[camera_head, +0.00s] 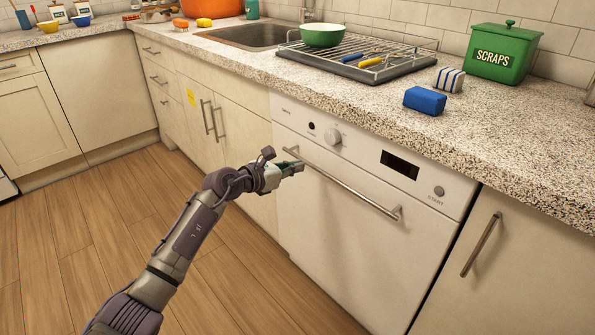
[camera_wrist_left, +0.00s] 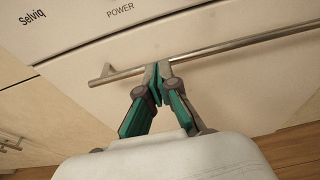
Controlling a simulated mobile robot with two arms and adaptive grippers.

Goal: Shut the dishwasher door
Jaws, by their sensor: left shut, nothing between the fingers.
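The white dishwasher door (camera_head: 340,230) stands upright below its control panel (camera_head: 375,158) and looks about flush with the cabinets; I cannot tell whether it is fully latched. A long metal bar handle (camera_head: 350,188) runs across its top. My left gripper (camera_head: 296,167) is shut and empty at the left end of this handle. In the left wrist view, the closed green and grey fingertips (camera_wrist_left: 160,76) overlap the handle bar (camera_wrist_left: 230,46) near its left end. Whether they touch it is unclear. My right gripper is out of view.
The speckled countertop (camera_head: 510,150) overhangs the dishwasher. It carries a blue sponge (camera_head: 425,101), a green scraps bin (camera_head: 503,52) and a dish rack (camera_head: 355,58). Cabinets with bar handles (camera_head: 481,244) flank the dishwasher. The wooden floor (camera_head: 120,220) in front is clear.

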